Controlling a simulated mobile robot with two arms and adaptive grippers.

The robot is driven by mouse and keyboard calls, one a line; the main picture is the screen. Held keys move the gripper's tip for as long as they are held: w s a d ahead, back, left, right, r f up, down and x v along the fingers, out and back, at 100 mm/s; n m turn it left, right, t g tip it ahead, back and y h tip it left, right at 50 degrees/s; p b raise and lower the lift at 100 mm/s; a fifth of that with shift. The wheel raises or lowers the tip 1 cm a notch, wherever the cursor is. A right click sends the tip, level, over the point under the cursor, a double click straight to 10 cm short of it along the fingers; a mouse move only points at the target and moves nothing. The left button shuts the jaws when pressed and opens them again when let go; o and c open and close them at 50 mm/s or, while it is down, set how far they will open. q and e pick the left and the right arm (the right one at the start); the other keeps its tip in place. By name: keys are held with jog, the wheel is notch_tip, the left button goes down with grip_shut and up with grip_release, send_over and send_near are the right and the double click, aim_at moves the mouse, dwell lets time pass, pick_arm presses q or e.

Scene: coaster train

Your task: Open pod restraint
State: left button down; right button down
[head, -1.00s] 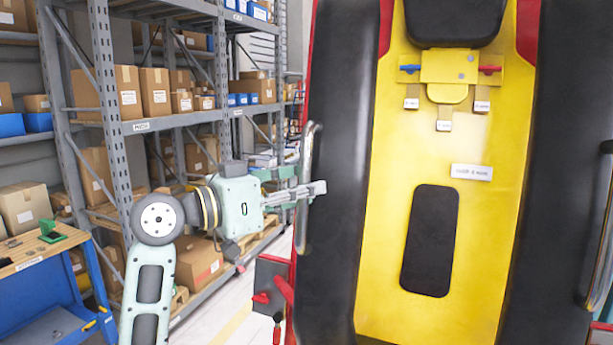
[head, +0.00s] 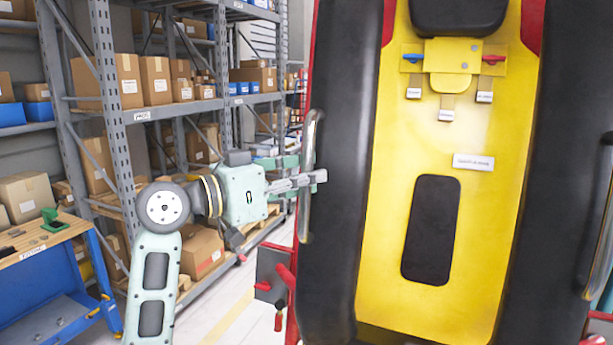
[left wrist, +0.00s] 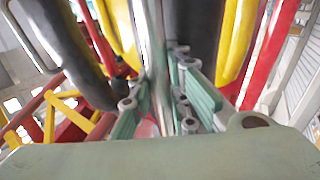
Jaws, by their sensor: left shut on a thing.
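The pod restraint has black padded sides (head: 345,130) around a yellow panel (head: 473,220) and fills the right half of the head view. A curved metal handle (head: 306,215) runs up its left side. My left gripper (head: 314,178) is shut on this handle at about mid-height. In the left wrist view, the shiny metal bar (left wrist: 157,50) passes between the green fingers of my left gripper (left wrist: 162,95). A second metal handle (head: 597,240) shows on the pod's right side. My right gripper is not in view.
Grey shelving (head: 108,120) with cardboard boxes stands behind on the left. A blue workbench (head: 55,285) with a wooden top is at the lower left. Red and grey parts (head: 277,278) stick out below the left handle. Open floor shows between shelves and pod.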

pick_arm(q)
jog(key=shift+s+r, duration=0.1)
jog(key=shift+r, duration=0.55)
jog(key=s+a+r+n+g+y, duration=0.1)
jog(key=s+r, duration=0.3)
jog(key=r, duration=0.7)
jog(key=s+a+r+n+g+y, duration=0.2)
jog(key=s+r, duration=0.3)
jog(key=r, duration=0.7)
jog(key=shift+r+g+y, duration=0.3)
jog(key=shift+g+y, duration=0.1)
jog(key=shift+g, duration=0.5)
jog(key=shift+s, duration=0.1)
jog(key=c, duration=1.9)
grip_release()
